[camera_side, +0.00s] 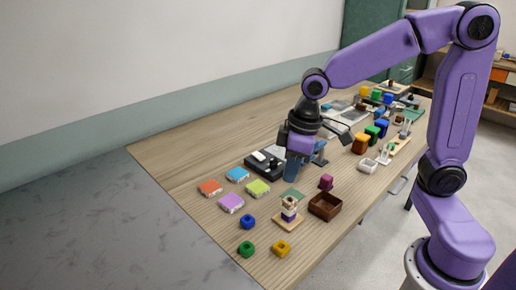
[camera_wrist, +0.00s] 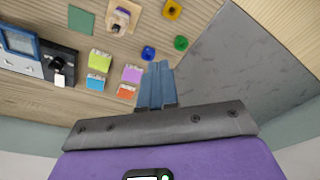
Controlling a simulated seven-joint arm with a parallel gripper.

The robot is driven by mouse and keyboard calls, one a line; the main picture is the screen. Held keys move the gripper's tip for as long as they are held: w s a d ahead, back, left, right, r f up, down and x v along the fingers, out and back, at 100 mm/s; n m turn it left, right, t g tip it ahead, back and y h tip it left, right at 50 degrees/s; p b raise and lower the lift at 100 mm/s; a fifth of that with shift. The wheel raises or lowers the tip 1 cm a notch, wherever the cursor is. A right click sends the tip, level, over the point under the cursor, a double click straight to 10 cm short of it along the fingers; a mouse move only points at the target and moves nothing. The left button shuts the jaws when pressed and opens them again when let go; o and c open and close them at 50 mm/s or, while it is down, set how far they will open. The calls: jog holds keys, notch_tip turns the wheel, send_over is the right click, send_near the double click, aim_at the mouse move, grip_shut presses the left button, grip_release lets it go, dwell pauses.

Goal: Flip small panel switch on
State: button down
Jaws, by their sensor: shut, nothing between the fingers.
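A dark panel (camera_side: 264,168) with a small white switch piece (camera_side: 258,156) lies on the wooden table, just left of my gripper in the side view. In the wrist view, the dark panel (camera_wrist: 66,58) is at the left, with the white piece (camera_wrist: 60,80) at its lower edge. Which way the switch is set cannot be told. My gripper (camera_side: 291,178) points down beside the panel's right side, partly hiding the things behind it. In the wrist view, its blue fingers (camera_wrist: 157,72) are together and empty, apart from the panel in the picture.
Coloured square tiles (camera_side: 231,203) lie in front of the panel. A blue-framed device (camera_wrist: 20,42) adjoins it in the wrist view. A stacked-block stand (camera_side: 289,212), a brown box (camera_side: 325,206) and several coloured blocks are nearby. Bare wood (camera_side: 190,140) lies to the left.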

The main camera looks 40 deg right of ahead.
jog(key=w+d+m+t, duration=0.1)
jog(key=w+d+m, duration=0.2)
jog(key=w, duration=0.7)
jog(key=m+t+h, duration=0.1)
jog(key=m+t, duration=0.1)
jog(key=m, duration=0.3)
send_over(256, 153)
jog(key=s, duration=0.5)
notch_tip(256, 153, down, 3)
jog(key=shift+s+a, duration=0.1)
jog(key=shift+s, duration=0.05)
jog(key=shift+f, duration=0.1)
jog(key=x, duration=0.9)
jog(key=s+x, duration=0.1)
jog(key=x, duration=0.3)
jog(key=shift+f, duration=0.55)
jog(key=shift+w, duration=0.1)
